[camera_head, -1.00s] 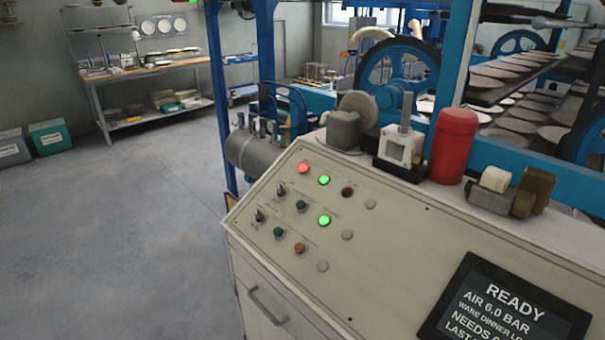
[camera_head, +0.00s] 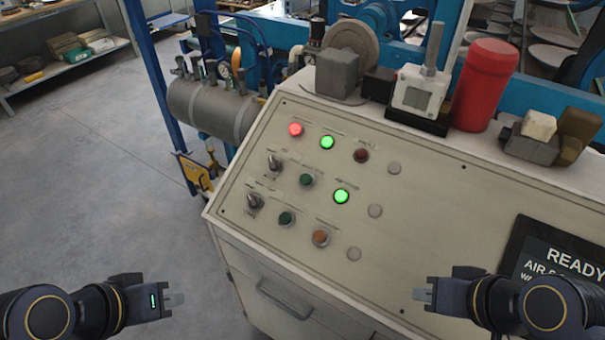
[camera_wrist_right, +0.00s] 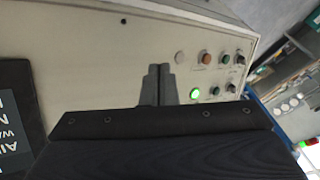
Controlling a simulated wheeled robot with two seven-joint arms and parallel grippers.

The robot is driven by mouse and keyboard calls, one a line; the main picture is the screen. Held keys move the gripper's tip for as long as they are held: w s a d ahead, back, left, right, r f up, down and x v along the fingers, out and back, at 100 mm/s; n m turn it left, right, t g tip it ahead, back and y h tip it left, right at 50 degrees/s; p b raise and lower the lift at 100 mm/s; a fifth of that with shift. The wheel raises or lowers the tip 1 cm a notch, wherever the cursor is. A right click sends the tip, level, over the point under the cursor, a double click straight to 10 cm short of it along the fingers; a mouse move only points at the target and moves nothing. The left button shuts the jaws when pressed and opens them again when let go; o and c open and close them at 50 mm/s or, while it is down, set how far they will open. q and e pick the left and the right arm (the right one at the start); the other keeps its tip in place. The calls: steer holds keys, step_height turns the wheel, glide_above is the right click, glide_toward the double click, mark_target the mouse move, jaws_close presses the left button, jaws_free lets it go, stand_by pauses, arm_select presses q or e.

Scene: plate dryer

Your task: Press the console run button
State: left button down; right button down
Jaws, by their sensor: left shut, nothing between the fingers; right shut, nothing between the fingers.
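The console (camera_head: 440,215) has a sloped beige panel with lit red (camera_head: 295,130) and green lamps (camera_head: 327,142) (camera_head: 341,196). Green buttons (camera_head: 306,180) (camera_head: 286,218), an orange button (camera_head: 320,237), a dark red one (camera_head: 361,155), pale round ones (camera_head: 354,254) and toggle switches (camera_head: 274,162) share the panel. The labels are too small to read, so I cannot tell which is the run button. My left gripper (camera_head: 175,299) is shut and empty, left of the console. My right gripper (camera_head: 422,294) is shut and empty, in front of the panel; its fingers (camera_wrist_right: 158,82) show in the wrist view.
A dark screen (camera_head: 560,250) reading READY is at the panel's right. A red cylinder (camera_head: 485,85), a white gauge block (camera_head: 422,90) and grey blocks (camera_head: 337,74) stand on the console's back ledge. A metal tank (camera_head: 212,108) is behind left. Floor at left is clear.

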steer(key=w+a+r+m+y+p, duration=0.1)
steer(key=w+a+r+m+p, duration=0.15)
steer(key=w, duration=0.45)
steer(key=w+a+r+m+y+p, duration=0.1)
steer(key=w+a+r+m, duration=0.1)
steer(key=w+a+r, duration=0.3)
steer(key=w+a+f+m+t+p, duration=0.1)
steer(key=w+a+m, duration=0.4)
steer(key=w+a, duration=0.8)
steer(key=shift+w+a+f+t+p, duration=0.15)
steer(key=shift+w+a+t+p, duration=0.25)
steer(key=shift+t+p, duration=0.1)
steer(key=b, duration=0.8)
glide_above(306, 180)
steer(key=s, duration=0.3)
steer(key=f, duration=0.4)
steer(key=a+f, duration=0.1)
steer(key=f, duration=0.1)
steer(key=shift+w+f, duration=0.15)
steer(key=shift+w+d+f+b, duration=0.35)
steer(key=shift+w+f+b, duration=0.1)
steer(key=shift+f+b, duration=0.3)
